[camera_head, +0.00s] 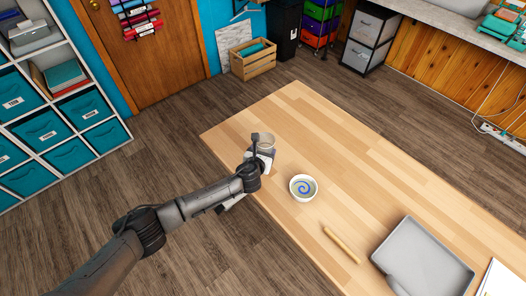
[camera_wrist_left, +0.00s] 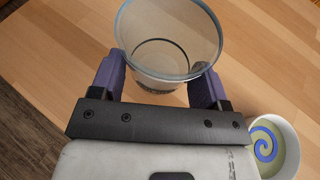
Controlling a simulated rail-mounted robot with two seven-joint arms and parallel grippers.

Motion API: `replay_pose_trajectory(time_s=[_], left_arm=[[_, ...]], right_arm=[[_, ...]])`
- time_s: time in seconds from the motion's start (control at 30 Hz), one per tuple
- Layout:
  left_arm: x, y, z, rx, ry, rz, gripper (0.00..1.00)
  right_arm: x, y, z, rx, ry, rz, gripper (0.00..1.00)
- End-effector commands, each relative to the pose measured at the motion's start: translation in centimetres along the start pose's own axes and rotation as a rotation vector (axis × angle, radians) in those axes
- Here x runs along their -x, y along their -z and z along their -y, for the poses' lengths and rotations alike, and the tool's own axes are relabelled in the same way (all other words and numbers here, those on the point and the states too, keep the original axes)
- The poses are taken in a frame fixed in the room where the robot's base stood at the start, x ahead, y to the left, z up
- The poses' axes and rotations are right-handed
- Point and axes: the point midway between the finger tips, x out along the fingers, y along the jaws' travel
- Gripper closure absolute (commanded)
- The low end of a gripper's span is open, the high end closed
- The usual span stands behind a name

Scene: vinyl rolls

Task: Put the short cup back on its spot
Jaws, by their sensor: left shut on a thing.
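A clear glass cup (camera_head: 265,141) is at the left end of the wooden table. My left gripper (camera_head: 258,150) is shut on it. In the left wrist view, the purple fingers of my left gripper (camera_wrist_left: 158,78) press on either side of the clear cup (camera_wrist_left: 166,45), which has a bluish rim and an open mouth. The cup looks upright; I cannot tell whether its base touches the table. A marked spot for it cannot be made out. My right gripper is not in view.
A small white bowl with a blue spiral (camera_head: 303,187) stands close to the right of my left gripper, and also shows in the left wrist view (camera_wrist_left: 272,146). A wooden stick (camera_head: 342,245) and a grey tray (camera_head: 424,262) lie further right. The table's far side is clear.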

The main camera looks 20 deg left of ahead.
Motion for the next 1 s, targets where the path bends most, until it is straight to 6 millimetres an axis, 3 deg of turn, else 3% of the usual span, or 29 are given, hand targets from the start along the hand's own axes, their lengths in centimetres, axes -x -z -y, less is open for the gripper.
replay_pose_trajectory(time_s=[1.0], left_arm=[[-0.39, 0.91, 0.06, 0.000, 0.000, 0.000, 0.55]], right_arm=[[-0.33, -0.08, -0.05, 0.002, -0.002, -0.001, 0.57]])
